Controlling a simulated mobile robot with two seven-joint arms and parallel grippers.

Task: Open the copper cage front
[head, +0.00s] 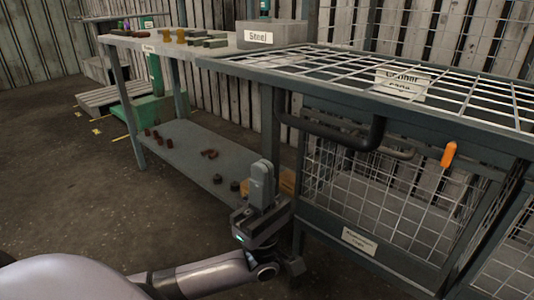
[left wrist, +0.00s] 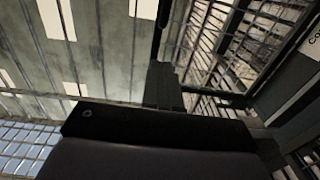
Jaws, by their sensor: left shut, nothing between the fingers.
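The copper cage (head: 470,105) is a dark metal frame with wire mesh, with a partly legible copper cage sign on top. Below its top edge is a mesh front (head: 375,195); I cannot tell whether it is fully shut. A thick dark bar handle (head: 345,138) sticks out near the top edge, and an orange piece (head: 448,154) hangs to its right. My left gripper (head: 262,172) points up, shut and empty, left of the mesh front and below the handle, apart from it. Its fingers also show in the left wrist view (left wrist: 163,85), with mesh beyond. My right gripper is not in view.
A lower sign (head: 359,241) is on the cage's bottom rail. A bench to the left carries metal pieces and a Steel box (head: 272,34). Its lower shelf (head: 190,150) holds several small brown parts. The floor (head: 60,180) at the left is open.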

